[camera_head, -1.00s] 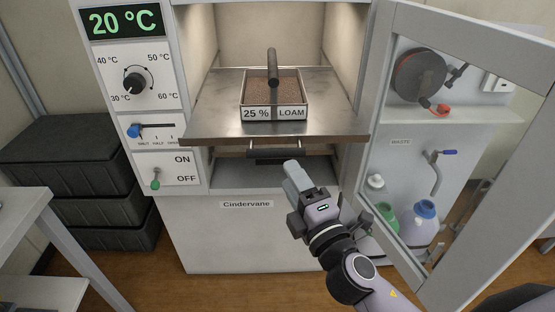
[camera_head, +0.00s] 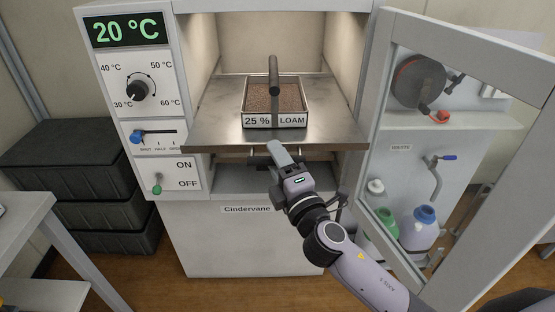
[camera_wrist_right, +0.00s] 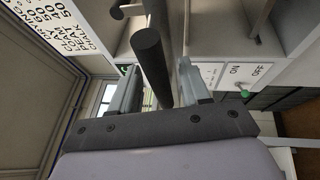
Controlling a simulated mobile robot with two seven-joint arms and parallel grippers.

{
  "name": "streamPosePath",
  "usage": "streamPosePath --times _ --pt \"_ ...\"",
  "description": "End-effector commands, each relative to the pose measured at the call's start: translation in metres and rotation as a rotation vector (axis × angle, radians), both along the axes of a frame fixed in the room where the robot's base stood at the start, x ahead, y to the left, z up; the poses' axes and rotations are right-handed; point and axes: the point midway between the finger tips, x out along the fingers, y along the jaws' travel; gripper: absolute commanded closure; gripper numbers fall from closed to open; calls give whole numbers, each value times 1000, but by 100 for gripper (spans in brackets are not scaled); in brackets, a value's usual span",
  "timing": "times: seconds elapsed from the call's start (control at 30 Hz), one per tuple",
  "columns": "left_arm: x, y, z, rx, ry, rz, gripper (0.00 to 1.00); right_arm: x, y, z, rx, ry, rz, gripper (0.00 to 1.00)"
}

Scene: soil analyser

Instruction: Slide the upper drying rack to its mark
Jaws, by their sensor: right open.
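The upper drying rack (camera_head: 212,135) is a metal shelf pulled partly out of the open oven, its front edge past the opening. A tray of soil (camera_head: 275,119) labelled "25 % LOAM" sits on it. Its dark bar handle (camera_head: 262,153) hangs under the front edge, partly hidden by my right gripper (camera_head: 279,152). In the right wrist view, the handle bar (camera_wrist_right: 153,65) runs between the two fingers of my open right gripper (camera_wrist_right: 157,80), with a gap beside it; contact is unclear. My left gripper is not in view. No rack mark can be made out.
The oven door (camera_head: 365,130) stands open at the right, close to my right arm. The control panel (camera_head: 148,115) reads 20 °C. Dark crates (camera_head: 75,170) are stacked at the left beside a table (camera_head: 30,215). Bottles (camera_head: 418,228) stand beyond the door.

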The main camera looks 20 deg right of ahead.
Motion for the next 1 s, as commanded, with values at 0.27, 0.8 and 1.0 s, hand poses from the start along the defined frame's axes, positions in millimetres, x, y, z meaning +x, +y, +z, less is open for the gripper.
streamPosePath --times 0.27,0.8,1.0 --pt "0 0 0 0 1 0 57 0 0 0 0 0 0 100" --pt "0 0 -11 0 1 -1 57 37 -11 -1 0 -3 -2 100" --pt "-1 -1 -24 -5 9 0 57 79 -23 -1 1 -4 -2 100"
